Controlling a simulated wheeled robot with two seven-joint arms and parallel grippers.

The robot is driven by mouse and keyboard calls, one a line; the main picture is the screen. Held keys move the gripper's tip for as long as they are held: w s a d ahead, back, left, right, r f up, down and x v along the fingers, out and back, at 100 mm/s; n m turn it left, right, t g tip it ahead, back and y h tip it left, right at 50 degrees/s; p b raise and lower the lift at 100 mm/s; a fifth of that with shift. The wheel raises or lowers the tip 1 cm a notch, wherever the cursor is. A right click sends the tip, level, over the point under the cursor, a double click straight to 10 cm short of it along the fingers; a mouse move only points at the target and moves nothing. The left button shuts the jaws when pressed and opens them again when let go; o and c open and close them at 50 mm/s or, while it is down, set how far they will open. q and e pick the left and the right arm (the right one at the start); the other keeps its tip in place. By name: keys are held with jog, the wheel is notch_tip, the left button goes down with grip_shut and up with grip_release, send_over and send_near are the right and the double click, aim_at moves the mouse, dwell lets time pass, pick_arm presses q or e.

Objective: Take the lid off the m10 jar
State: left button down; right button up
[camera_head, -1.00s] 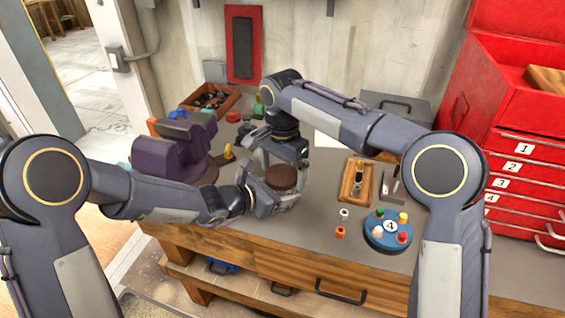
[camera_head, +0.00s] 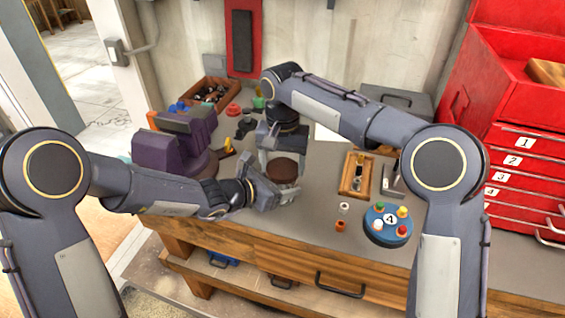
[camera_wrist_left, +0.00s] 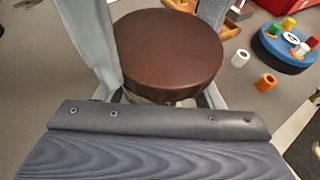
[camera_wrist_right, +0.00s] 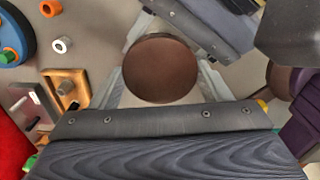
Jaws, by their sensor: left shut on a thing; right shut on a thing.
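The m10 jar has a round dark brown lid (camera_head: 283,169). The lid also shows in the left wrist view (camera_wrist_left: 168,50) and the right wrist view (camera_wrist_right: 160,68). The lid sits over the jar, whose body (camera_wrist_left: 150,98) is mostly hidden, with a pale sliver below the rim. My left gripper (camera_head: 283,190) is shut on the jar body, low and from the front left. My right gripper (camera_head: 283,157) reaches in from behind, its fingers on opposite sides of the lid, shut on it. Whether lid and jar are apart is hidden.
A purple vise (camera_head: 175,150) stands left of the jar. To the right are a wooden tray (camera_head: 345,188), a white and an orange ring (camera_head: 340,226), and a blue disc with coloured pegs (camera_head: 372,233). A red drawer cabinet (camera_head: 515,150) bounds the right.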

jog(key=shift+n, duration=0.4)
jog(key=shift+d, duration=0.1)
jog(key=o, duration=1.1)
